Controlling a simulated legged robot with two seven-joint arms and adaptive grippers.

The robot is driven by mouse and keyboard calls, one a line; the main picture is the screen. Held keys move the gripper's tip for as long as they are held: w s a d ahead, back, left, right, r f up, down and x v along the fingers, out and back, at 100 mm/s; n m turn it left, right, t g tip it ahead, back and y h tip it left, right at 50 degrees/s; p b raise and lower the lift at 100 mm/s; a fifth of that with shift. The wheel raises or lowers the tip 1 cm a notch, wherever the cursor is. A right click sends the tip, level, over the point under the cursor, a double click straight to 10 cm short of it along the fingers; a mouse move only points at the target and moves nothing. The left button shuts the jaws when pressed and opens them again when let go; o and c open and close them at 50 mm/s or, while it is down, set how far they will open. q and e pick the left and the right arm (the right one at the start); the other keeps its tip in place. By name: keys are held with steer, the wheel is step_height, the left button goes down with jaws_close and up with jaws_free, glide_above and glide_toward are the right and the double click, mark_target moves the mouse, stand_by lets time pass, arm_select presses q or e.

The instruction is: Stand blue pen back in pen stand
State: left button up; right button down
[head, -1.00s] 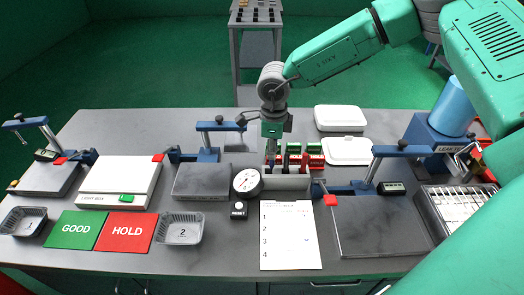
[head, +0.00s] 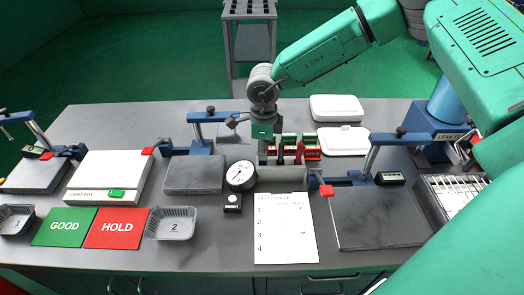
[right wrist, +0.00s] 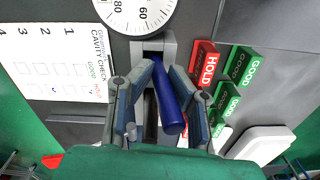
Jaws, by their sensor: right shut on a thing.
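The blue pen (right wrist: 170,100) is between the fingers of my right gripper (right wrist: 163,72) in the right wrist view, slightly tilted. That gripper is shut on it; in the head view my right gripper (head: 263,152) hangs at the left end of the grey pen stand (head: 283,179). The stand's end (right wrist: 151,47) shows just beyond the fingertips in the wrist view. Whether the pen's lower end is inside the stand cannot be told. My left gripper is not in view.
Red and green stamp blocks (head: 309,152) stand close behind the stand, to the right of the gripper. A round dial gauge (head: 240,175) sits just left of the stand. A checklist sheet (head: 286,228) lies in front. White cases (head: 343,141) lie at the right.

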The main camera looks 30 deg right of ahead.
steer(key=shift+s+a+f, duration=0.25)
steer(key=shift+a, duration=0.35)
steer(key=shift+d+f, duration=0.25)
steer(key=shift+d, duration=0.35)
steer(key=c, duration=1.5)
jaws_free()
steer(key=shift+a, duration=0.1)
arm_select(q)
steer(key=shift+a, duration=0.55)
arm_select(e)
steer(key=shift+o, duration=0.2)
steer(key=shift+a+r, duration=0.1)
steer(key=shift+a, duration=0.25)
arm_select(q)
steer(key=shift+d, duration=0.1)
arm_select(e)
steer(key=shift+d, duration=0.15)
